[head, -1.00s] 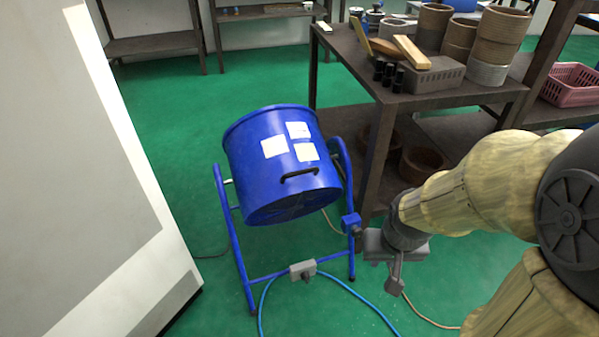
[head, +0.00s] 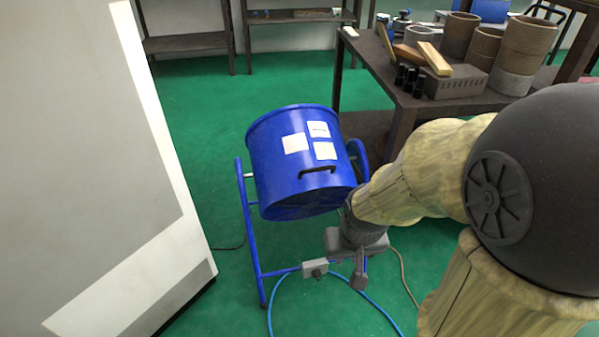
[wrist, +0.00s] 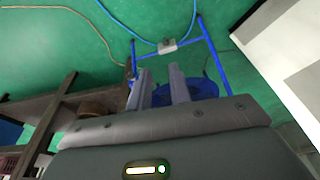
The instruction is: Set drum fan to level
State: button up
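The blue drum fan (head: 290,165) hangs in a blue tubular stand (head: 250,235) in the head view. It is tilted, with its dark grille end low and towards me. A black handle (head: 317,170) and several white labels are on its side.
A grey box (head: 314,268) sits on the stand's lower crossbar, with a blue hose (head: 283,290) on the green floor. A dark workbench (head: 400,100) with pots stands behind right. A large pale panel (head: 100,150) stands left. Open floor (head: 200,110) lies behind the drum.

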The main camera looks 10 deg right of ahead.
aim_at(318, 168)
jog(key=shift+a, duration=0.2)
jog(key=w+d+f+n+t+y+p, duration=0.2)
jog(key=w+d+n+t+p, duration=0.1)
jog(key=w+n+p, duration=0.5)
jog(key=w+d+f+n+t+y+p, duration=0.25)
jog(key=w+n+p, duration=0.3)
jog(key=n, duration=0.45)
jog(key=r+n+t+p, duration=0.1)
jog(key=t, duration=0.1)
jog(key=r+n+t+y+p, duration=0.1)
jog(key=r+t+p, duration=0.1)
jog(key=t, duration=0.1)
jog(key=r+n+t+p, duration=0.1)
jog(key=n+t, duration=0.1)
jog(key=shift+d+r+y, duration=0.2)
jog(key=shift+r+y, duration=0.15)
jog(key=shift+r, duration=0.05)
jog(key=shift+w, duration=0.1)
jog(key=x, duration=1.7)
jog(key=shift+w+a+r, duration=0.15)
